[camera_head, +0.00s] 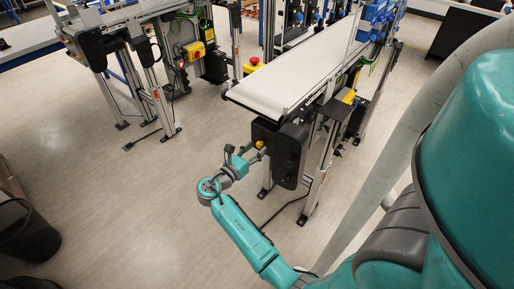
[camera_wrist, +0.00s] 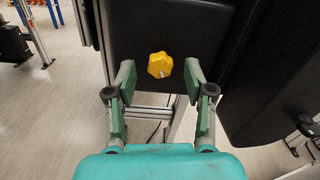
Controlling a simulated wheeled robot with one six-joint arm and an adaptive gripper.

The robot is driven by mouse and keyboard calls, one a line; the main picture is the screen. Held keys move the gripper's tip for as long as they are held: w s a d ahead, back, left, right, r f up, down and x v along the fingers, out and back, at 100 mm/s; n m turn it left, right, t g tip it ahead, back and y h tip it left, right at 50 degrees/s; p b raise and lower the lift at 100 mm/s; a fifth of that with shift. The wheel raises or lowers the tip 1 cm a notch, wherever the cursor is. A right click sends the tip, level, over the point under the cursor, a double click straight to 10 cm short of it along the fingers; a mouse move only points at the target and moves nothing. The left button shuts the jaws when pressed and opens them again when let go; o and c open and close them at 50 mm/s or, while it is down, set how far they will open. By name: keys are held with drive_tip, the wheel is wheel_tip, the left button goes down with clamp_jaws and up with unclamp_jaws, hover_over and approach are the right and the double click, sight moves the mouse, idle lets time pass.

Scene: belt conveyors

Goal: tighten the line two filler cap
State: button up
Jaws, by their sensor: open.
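The filler cap (camera_wrist: 160,65) is a yellow, lobed knob with a small pale mark on it. It sits on the face of a black housing (camera_wrist: 165,28) under the conveyor's end. In the head view the yellow cap (camera_head: 260,145) shows small beside my gripper (camera_head: 254,151). In the wrist view my gripper (camera_wrist: 159,88) is open, with one green-padded finger on each side of the cap's line. The cap lies between and just beyond the fingertips, and the fingers appear apart from it. Nothing is held.
The white conveyor belt (camera_head: 300,75) runs above the housing. A metal support leg (camera_head: 316,175) stands to its right. A red emergency stop on a yellow box (camera_head: 252,65) is behind the belt. A second conveyor (camera_head: 130,15) is at the upper left. Open floor (camera_head: 120,200) lies left.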

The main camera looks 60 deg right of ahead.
drive_tip(key=shift+s+d, duration=0.15)
drive_tip(key=shift+d, duration=0.5)
clamp_jaws()
drive_tip(key=shift+m, duration=0.3)
